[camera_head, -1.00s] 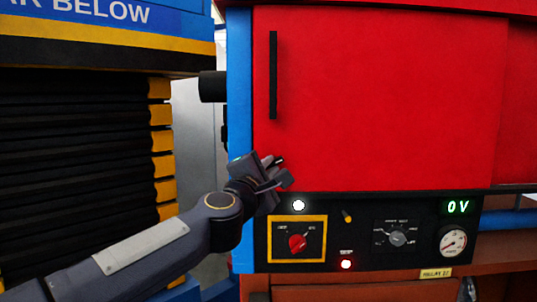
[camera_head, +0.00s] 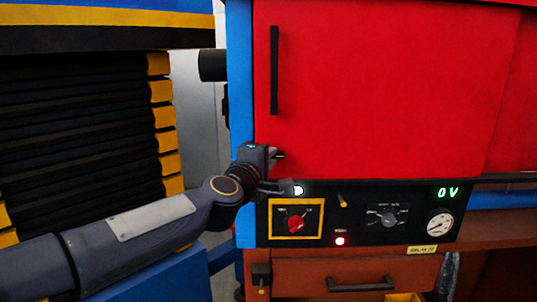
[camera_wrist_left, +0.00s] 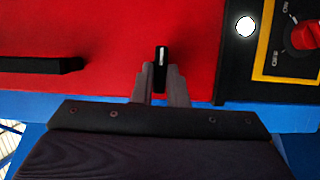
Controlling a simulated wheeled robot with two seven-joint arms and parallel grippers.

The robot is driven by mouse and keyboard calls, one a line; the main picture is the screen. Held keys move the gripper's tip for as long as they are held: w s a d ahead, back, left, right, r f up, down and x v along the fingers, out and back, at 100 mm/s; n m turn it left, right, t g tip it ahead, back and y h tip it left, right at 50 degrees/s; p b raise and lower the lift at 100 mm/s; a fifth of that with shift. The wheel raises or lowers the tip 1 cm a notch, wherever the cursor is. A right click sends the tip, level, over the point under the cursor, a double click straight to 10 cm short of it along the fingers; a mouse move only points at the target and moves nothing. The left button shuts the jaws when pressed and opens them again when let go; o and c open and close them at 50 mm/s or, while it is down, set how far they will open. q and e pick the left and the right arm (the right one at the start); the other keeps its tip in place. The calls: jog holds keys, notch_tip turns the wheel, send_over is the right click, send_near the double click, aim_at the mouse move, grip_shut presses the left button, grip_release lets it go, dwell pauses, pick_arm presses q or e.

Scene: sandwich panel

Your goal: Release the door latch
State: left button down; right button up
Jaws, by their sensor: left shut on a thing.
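The red door (camera_head: 390,85) is closed flat on the cabinet, with a long black vertical handle (camera_head: 274,70) at its left. The door latch (camera_head: 279,155) is a small dark lever near the door's lower left corner. In the left wrist view the latch (camera_wrist_left: 161,60) is a black tab with a pale streak, between the fingertips. My left gripper (camera_head: 276,171) is at the latch, and its fingers (camera_wrist_left: 161,82) are shut on it in the left wrist view. The fingers hide part of the latch. My right gripper is not in view.
Below the door, a black control panel (camera_head: 365,230) carries a red knob (camera_head: 295,224) in a yellow frame, a lit white lamp (camera_head: 298,190), a lit red lamp (camera_head: 340,241) and a 0 V display (camera_head: 448,192). Black bellows (camera_head: 75,140) stand at the left.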

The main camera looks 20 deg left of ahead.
pick_arm(q)
jog(key=c, duration=1.4)
grip_release()
jog(key=shift+c, duration=0.2)
jog(key=s+a, duration=0.1)
jog(key=s, duration=0.6)
jog(key=shift+s, duration=0.35)
jog(key=s+a+f+m+g+h+b, duration=0.1)
jog(key=s+f+m+g, duration=1.1)
jog(key=s+f, duration=1.5)
jog(key=a+f+m+h, duration=0.1)
jog(key=m, duration=0.2)
jog(key=shift+f, duration=0.25)
